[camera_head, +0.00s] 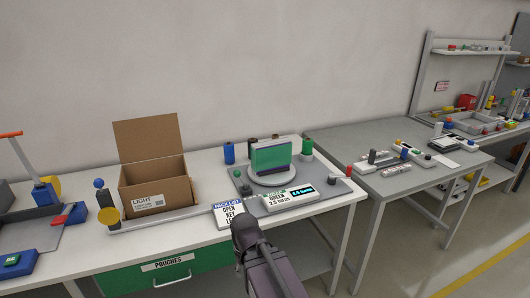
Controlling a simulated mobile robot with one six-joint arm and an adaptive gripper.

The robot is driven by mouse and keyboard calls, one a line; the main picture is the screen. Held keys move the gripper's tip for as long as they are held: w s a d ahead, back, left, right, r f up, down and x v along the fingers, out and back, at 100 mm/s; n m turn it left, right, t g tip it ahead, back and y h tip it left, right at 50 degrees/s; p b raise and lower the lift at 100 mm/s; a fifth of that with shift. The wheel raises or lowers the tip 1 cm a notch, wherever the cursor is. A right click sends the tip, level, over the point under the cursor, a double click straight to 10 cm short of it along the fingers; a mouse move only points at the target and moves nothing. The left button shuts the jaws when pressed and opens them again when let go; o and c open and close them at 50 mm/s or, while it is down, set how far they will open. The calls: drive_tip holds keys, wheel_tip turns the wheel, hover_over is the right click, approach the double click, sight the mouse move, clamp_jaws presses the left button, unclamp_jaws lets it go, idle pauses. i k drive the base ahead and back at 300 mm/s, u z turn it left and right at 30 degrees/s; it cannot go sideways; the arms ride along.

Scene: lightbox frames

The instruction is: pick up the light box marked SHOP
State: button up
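I cannot read the word SHOP on anything in view. My gripper (242,226) is dark and reaches up from the bottom, in front of the lettered light box's right part. It hides part of that box. I cannot tell whether the fingers are open or touching it.
An open cardboard box (140,184) marked LIGHT stands on the white bench (85,262) at left. A green panel stands on a round turntable (271,178) behind the lettered boxes, with several cylinders around. A grey table (345,139) with small devices stands at right.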

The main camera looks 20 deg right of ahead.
sight(277, 153)
drive_tip(key=z, duration=0.15)
drive_tip(key=i, duration=1.05)
drive_tip(key=z, duration=0.45)
